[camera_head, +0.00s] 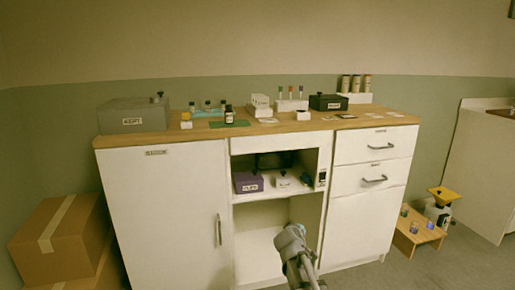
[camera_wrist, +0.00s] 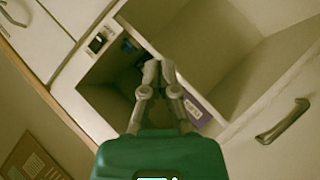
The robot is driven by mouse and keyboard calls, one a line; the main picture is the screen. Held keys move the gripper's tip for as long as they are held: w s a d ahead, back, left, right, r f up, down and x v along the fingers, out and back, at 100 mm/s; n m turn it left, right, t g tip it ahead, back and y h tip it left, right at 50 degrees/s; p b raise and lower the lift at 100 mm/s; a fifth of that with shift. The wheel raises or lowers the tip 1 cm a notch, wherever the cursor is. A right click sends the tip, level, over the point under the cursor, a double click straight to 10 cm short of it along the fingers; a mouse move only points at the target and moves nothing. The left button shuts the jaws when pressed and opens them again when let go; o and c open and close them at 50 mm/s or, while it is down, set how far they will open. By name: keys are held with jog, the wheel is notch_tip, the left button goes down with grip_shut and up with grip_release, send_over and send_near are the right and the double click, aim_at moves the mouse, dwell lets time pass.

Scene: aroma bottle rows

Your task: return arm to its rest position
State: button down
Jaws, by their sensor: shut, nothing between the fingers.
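My gripper (camera_wrist: 158,72) is shut and empty in the wrist view, its two fingertips together in front of the open shelf of the cabinet. In the head view, my grey arm rises from the bottom edge in front of the white cabinet (camera_head: 180,215), beside the lower open compartment (camera_head: 258,255). I cannot make out the fingertips there. The wrist view is tilted and shows a purple box (camera_wrist: 195,108) partly hidden behind the fingers.
The wooden counter (camera_head: 165,140) bears a grey box (camera_head: 133,117), several small bottles, a green mat (camera_head: 238,124) and a black box (camera_head: 327,103). The purple box (camera_head: 248,182) stands on the shelf. Cardboard boxes (camera_head: 55,240) stand left; a low stool (camera_head: 416,238) stands right.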

jog(key=s+d+f+m+g+y+p, duration=0.15)
jog(key=s+f+m+g, duration=0.35)
jog(key=s, duration=0.8)
jog(key=s+f+m+g+y, duration=0.1)
jog(key=s+f+g+y, duration=0.25)
jog(key=s+g, duration=0.65)
jog(key=s+r+t+p, duration=0.3)
jog(key=r+p, duration=3.3)
jog(key=p, duration=0.1)
jog(key=shift+r, duration=0.35)
jog(key=shift+s+d, duration=0.1)
